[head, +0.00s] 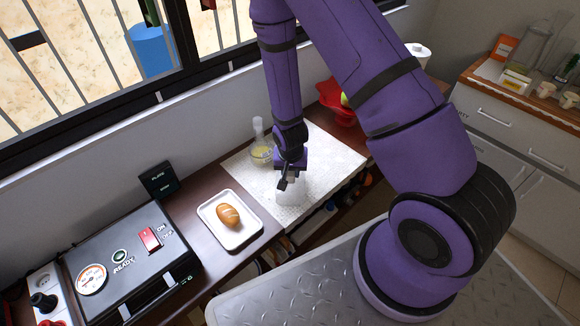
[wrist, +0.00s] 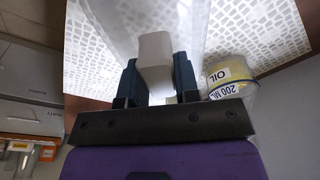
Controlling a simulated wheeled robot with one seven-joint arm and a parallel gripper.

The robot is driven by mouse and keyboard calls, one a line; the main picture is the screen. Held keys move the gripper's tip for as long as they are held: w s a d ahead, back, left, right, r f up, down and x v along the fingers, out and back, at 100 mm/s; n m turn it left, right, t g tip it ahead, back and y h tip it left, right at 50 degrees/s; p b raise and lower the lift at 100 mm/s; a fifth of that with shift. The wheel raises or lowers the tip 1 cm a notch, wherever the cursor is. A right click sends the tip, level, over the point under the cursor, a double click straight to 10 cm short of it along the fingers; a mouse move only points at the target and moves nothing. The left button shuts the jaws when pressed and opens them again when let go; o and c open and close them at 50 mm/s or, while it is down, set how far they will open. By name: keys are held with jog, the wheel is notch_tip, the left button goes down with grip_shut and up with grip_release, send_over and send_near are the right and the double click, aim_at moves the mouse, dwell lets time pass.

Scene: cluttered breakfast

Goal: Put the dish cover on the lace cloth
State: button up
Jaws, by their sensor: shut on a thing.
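The lace cloth (head: 335,155), white and patterned, lies on the dark wooden counter in the head view. It also fills much of the wrist view (wrist: 95,60). My gripper (head: 287,183) is over the front part of the cloth. In the wrist view my gripper (wrist: 158,80) is shut on the pale, block-shaped handle (wrist: 157,58) of the dish cover. The clear, whitish dish cover (head: 288,194) shows faintly below the fingers in the head view. I cannot tell whether its rim touches the cloth.
A clear oil bottle (head: 261,152) stands close left of my gripper. A white dish (head: 246,232) with a bread roll (head: 228,215) sits left of the cloth. A red bowl (head: 337,103) is behind. A black appliance (head: 125,260) stands at left.

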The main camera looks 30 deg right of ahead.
jog(key=shift+f, duration=0.15)
jog(key=o, duration=1)
jog(key=shift+c, duration=0.2)
notch_tip(320, 180, up, 12)
jog(key=s, duration=0.1)
jog(key=shift+s+a, duration=0.3)
jog(key=shift+a, duration=0.15)
jog(key=s+d+r+n+t+y, duration=0.1)
jog(key=s+r+n+t, duration=0.15)
jog(key=r, duration=1.95)
jog(key=s+d+r+n+t, duration=0.1)
jog(key=s+d+r+n, duration=0.1)
jog(key=s+r, duration=1.3)
jog(key=shift+s+d+r+n, duration=0.25)
jog(key=shift+s+n, duration=0.4)
jog(key=shift+s, duration=0.45)
